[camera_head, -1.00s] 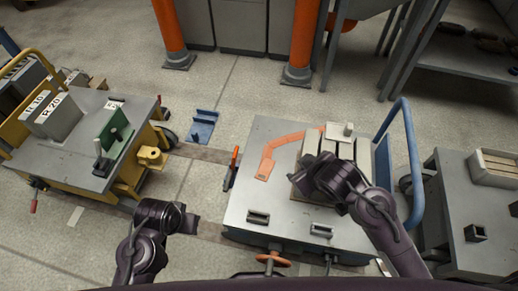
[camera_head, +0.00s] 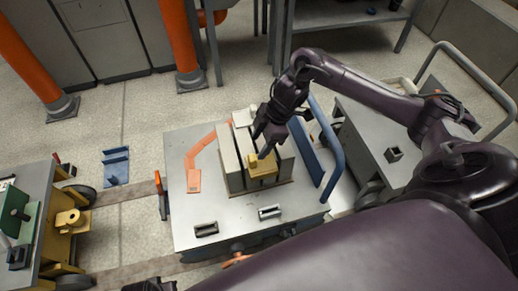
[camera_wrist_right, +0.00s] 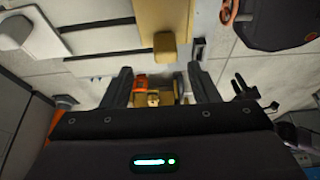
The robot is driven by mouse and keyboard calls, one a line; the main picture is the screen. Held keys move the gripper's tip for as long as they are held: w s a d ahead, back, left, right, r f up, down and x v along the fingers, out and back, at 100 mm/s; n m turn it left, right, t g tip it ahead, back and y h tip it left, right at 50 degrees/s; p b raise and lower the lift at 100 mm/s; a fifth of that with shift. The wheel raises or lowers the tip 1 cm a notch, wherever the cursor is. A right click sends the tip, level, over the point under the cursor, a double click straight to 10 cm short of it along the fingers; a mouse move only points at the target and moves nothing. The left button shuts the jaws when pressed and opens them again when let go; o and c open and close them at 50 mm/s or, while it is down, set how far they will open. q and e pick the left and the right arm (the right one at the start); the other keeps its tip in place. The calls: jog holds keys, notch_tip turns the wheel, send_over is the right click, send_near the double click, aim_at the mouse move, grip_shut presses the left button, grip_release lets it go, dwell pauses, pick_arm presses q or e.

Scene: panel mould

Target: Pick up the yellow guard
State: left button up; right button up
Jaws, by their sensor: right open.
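The yellow guard (camera_head: 262,169) is a small block with a raised tab, on the near side of the grey upright mould panels (camera_head: 231,171) on the middle table. In the right wrist view the guard (camera_wrist_right: 157,16) is at the top centre, beyond the fingertips. My right gripper (camera_head: 263,146) is just above and behind the guard, pointing down. Its two fingers (camera_wrist_right: 162,84) are wide apart with nothing gripped. Whether a finger touches the guard I cannot tell. A dark part at the bottom edge may be my left gripper (camera_head: 150,285); its fingers do not show.
The middle table (camera_head: 200,217) also holds an orange bent bracket (camera_head: 194,180) and two small dark-slotted blocks (camera_head: 206,229). A blue rail (camera_head: 332,160) borders its right side. A cart with a green part (camera_head: 22,215) is at left. The table's front left is mostly clear.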

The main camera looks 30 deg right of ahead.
aim_at(255, 157)
jog(key=x, duration=0.3)
jog(key=s+b+x, duration=0.1)
jog(key=x, duration=0.1)
jog(key=shift+w+f, duration=0.1)
jog(key=shift+f, duration=0.35)
jog(key=shift+w+a+f, duration=0.1)
jog(key=shift+a+f, duration=0.05)
jog(key=shift+f, duration=0.1)
pick_arm(q)
jog(key=r, duration=0.4)
jog(key=shift+w+d, duration=0.15)
jog(key=shift+d, duration=0.1)
pick_arm(e)
jog(key=shift+c, duration=0.4)
jog(key=c, duration=1)
jog(key=shift+c, duration=0.2)
jog(key=shift+r, duration=0.2)
